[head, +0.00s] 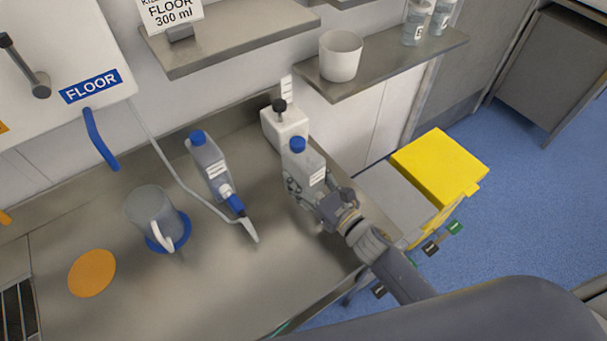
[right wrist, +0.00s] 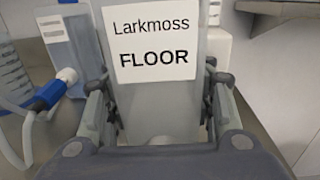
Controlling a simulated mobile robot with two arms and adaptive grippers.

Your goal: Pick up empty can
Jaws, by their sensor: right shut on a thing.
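A translucent grey can (head: 302,165) with a blue cap stands upright near the right end of the steel counter. Its white label reads "Larkmoss FLOOR" in the right wrist view (right wrist: 153,45). My right gripper (head: 312,196) is shut on this can, with one finger on each side of it; the fingers also show in the right wrist view (right wrist: 155,110). I cannot tell whether the can's base touches the counter or what is inside it. A second blue-capped can (head: 207,165) stands to the left, with a blue-ended hose nozzle (head: 234,203) in front of it. My left gripper is not in view.
A grey jug (head: 152,212) stands on a blue disc. An orange disc (head: 92,273) lies bare on the counter (head: 210,290). A yellow-lidded bin (head: 440,165) stands right of the counter. Shelves overhang the back.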

